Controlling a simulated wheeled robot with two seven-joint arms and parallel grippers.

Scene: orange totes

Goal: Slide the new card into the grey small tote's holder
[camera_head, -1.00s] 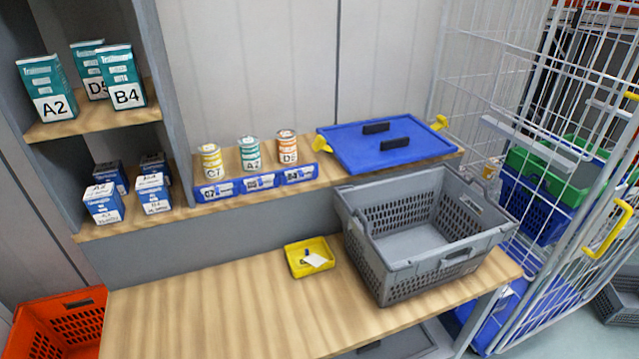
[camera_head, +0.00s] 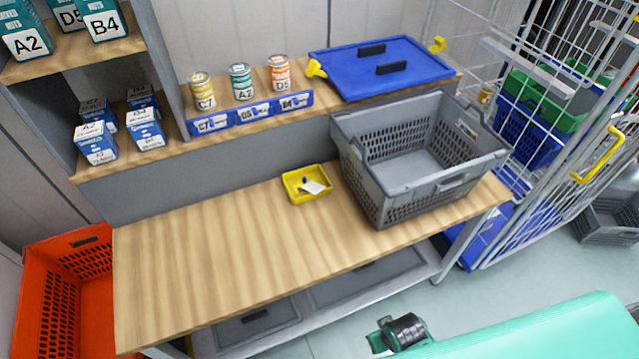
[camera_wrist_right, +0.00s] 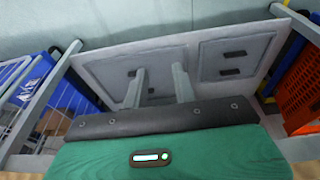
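A grey tote (camera_head: 395,205) with slotted walls stands empty on the right part of the wooden bench. A card holder on its near side cannot be made out clearly. A white card (camera_head: 316,187) lies in a small yellow tray (camera_head: 293,193) left of the tote, beside a small dark item. My right arm comes in at the bottom right of the head view, low in front of the bench. My right gripper (camera_wrist_right: 158,86) shows in the wrist view with its two fingers apart and nothing between them. My left gripper is not in view.
The bench's left part (camera_head: 200,250) is clear. An orange tote (camera_head: 65,290) stands at its left end. A blue lid (camera_head: 380,70) and several cans sit on the back ledge. A wire cage trolley (camera_head: 560,150) stands at the right. Grey panels (camera_head: 258,322) lie under the bench.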

